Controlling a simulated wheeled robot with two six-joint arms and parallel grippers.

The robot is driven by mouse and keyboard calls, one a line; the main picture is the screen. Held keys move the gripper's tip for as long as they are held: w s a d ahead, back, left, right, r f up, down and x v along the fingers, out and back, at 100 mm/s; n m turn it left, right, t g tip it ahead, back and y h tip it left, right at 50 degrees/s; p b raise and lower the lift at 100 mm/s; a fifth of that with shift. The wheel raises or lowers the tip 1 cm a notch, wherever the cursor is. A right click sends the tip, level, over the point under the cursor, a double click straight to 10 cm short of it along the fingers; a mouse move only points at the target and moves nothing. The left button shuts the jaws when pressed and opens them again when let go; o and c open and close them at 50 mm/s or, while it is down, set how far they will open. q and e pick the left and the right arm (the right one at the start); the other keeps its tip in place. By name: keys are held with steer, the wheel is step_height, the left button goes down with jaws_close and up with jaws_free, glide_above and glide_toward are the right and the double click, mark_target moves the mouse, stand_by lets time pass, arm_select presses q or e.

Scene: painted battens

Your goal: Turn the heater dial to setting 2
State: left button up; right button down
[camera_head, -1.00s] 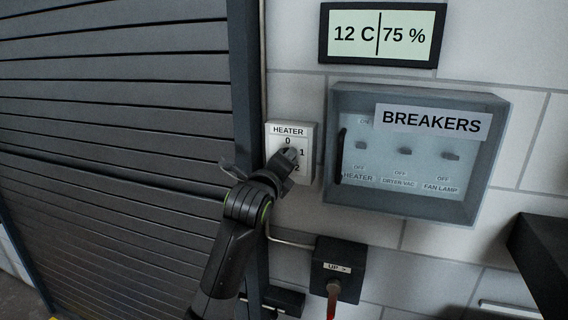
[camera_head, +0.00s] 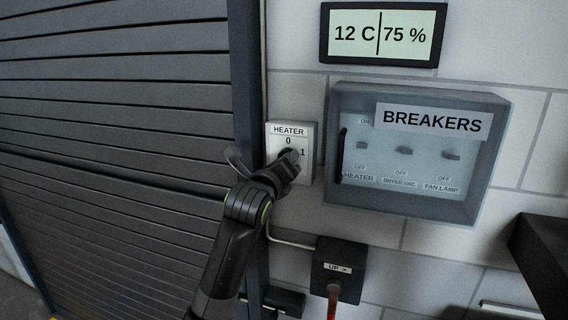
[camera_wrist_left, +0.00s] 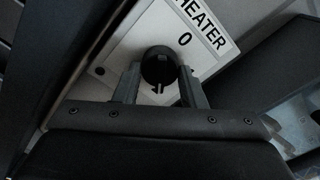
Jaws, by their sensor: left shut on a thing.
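The 2 is mostly hidden behind my gripper. My left gripper (camera_head: 290,157) reaches the dial from below left and is shut on it. In the left wrist view the round black dial (camera_wrist_left: 158,67) sits between the two fingers of my left gripper (camera_wrist_left: 160,85), below the 0. A small pale mark shows at the dial's lower edge; I cannot tell which setting it points to. My right gripper is not in view.
A breaker box (camera_head: 420,205) with a clear front and switches marked OFF is close on the right. A display (camera_head: 380,35) above reads 12 C and 75 %. A black box (camera_head: 340,262) marked UP hangs below. A dark slatted shutter (camera_head: 110,120) fills the left.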

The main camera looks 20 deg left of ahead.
arm_select(q)
steer(key=o, duration=1)
steer(key=shift+s+a+b, duration=0.15)
steer(key=shift+s+b, duration=1.2)
steer(key=shift+s, duration=3)
steer(key=shift+s+a+b, duration=0.15)
steer(key=shift+s+b, duration=1.2)
steer(key=shift+s, duration=3)
